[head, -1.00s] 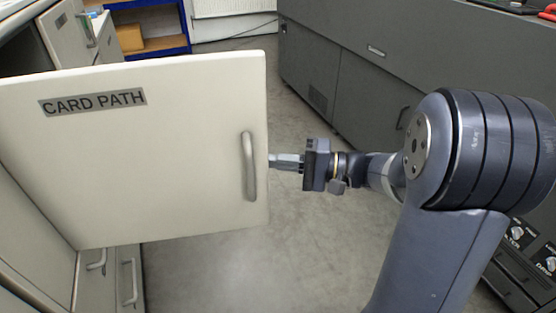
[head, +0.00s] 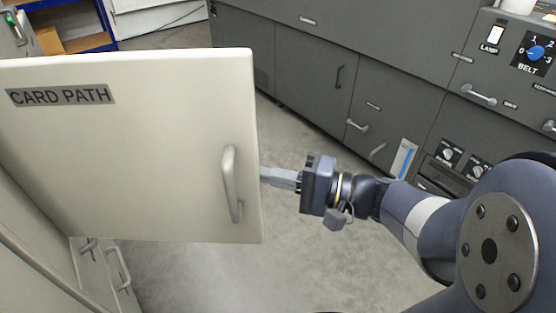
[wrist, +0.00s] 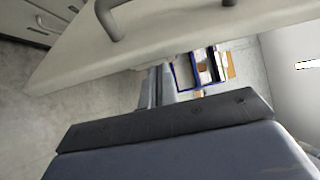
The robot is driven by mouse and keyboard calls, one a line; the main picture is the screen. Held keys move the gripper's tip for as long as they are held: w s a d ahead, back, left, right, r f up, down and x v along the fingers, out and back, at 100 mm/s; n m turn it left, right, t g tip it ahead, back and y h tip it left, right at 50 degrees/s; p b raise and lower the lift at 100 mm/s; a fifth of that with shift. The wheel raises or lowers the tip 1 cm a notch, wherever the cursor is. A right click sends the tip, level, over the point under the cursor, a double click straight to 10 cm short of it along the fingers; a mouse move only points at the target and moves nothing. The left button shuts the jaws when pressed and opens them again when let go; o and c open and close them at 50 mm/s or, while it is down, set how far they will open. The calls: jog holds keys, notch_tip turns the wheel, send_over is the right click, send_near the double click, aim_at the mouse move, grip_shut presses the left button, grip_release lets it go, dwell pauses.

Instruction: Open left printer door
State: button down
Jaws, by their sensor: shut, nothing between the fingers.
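The printer door (head: 140,170) is a cream panel labelled CARD PATH, swung out from the cabinet on the left in the head view. Its bar handle (head: 230,185) is near the free edge, on the labelled face. My gripper (head: 265,175) is shut and empty, with its fingertips at the door's free edge, right of the handle. The fingertips seem to reach just behind the edge; I cannot tell whether they touch it. In the wrist view the door (wrist: 190,35) spans the top, with its handle (wrist: 108,18) at top left and my fingers (wrist: 155,88) close to its edge.
A dark grey machine (head: 330,60) with handles, a lamp and a belt knob (head: 536,52) fills the back and right. Drawers with handles (head: 118,268) are below the door. A blue shelf (head: 85,42) stands at the back left. The grey floor (head: 290,260) between is clear.

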jog(key=shift+s+a, duration=0.1)
jog(key=shift+s, duration=1.9)
send_near(251, 189)
jog(key=w+d, duration=0.2)
jog(key=shift+s+d+p, duration=0.35)
jog(key=shift+s+d, duration=0.3)
jog(key=shift+d, duration=0.15)
jog(key=shift+a, duration=0.1)
